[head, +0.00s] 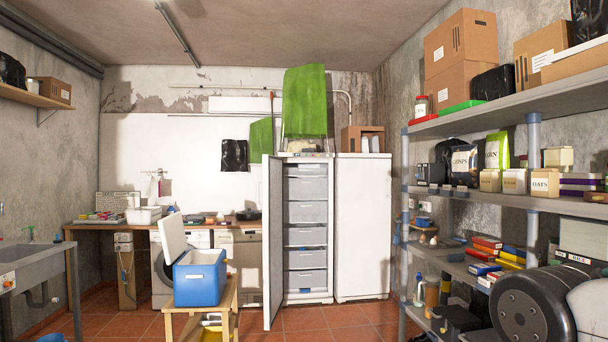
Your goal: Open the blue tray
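I cannot make out a thing that is clearly a blue tray. The nearest match is a blue box (200,283) with a white rim, standing on a small wooden stand left of centre. Its white lid (173,236) is raised and leans up at the left side, so the box stands open. Its inside is mostly hidden from this angle. Part of a blue thing (51,338) shows on the floor at the bottom left edge, too cut off to identify. My gripper is not in view; a dark, rounded arm part of mine shows at the lower right.
A tall freezer (306,228) stands with its door (273,240) swung open towards me beside the wooden stand (229,305). Loaded shelves (480,199) line the right wall. A sink (30,258) is at left. Red tiled floor (338,317) is clear before the freezer.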

